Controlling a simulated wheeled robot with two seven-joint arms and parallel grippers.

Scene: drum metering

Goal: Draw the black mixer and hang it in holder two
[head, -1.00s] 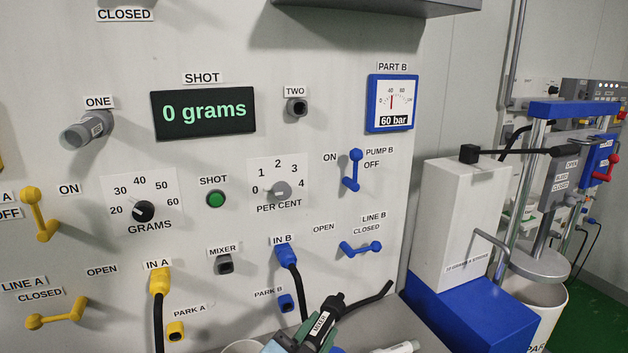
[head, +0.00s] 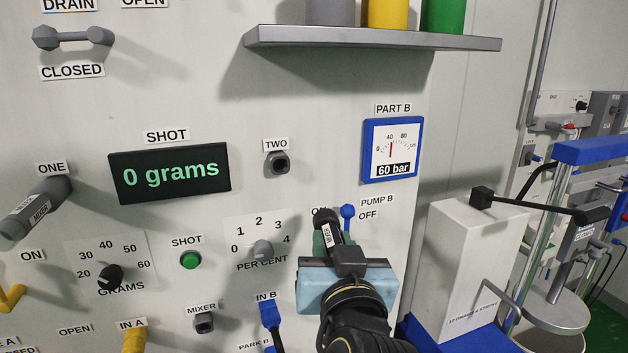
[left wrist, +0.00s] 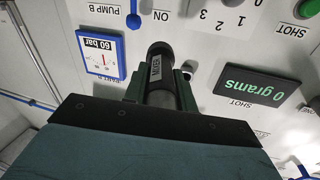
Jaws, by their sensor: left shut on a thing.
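The black mixer (head: 327,231), with a white MIXER label, is held in my left gripper (head: 333,243), which is shut on it. In the left wrist view the mixer (left wrist: 159,70) points away from the gripper, toward the panel. Holder two (head: 277,162) is a dark, empty-looking socket under the TWO label. The held mixer is below and to the right of it, apart from it. A grey mixer (head: 34,208) hangs in holder one at the left. My right gripper is not in view.
A shelf (head: 370,40) with grey, yellow and green containers juts out above. The blue PUMP B lever (head: 347,213) is close to the held mixer. The blue-framed gauge (head: 392,150) reads about 60 bar. A white cabinet (head: 470,260) stands at the right.

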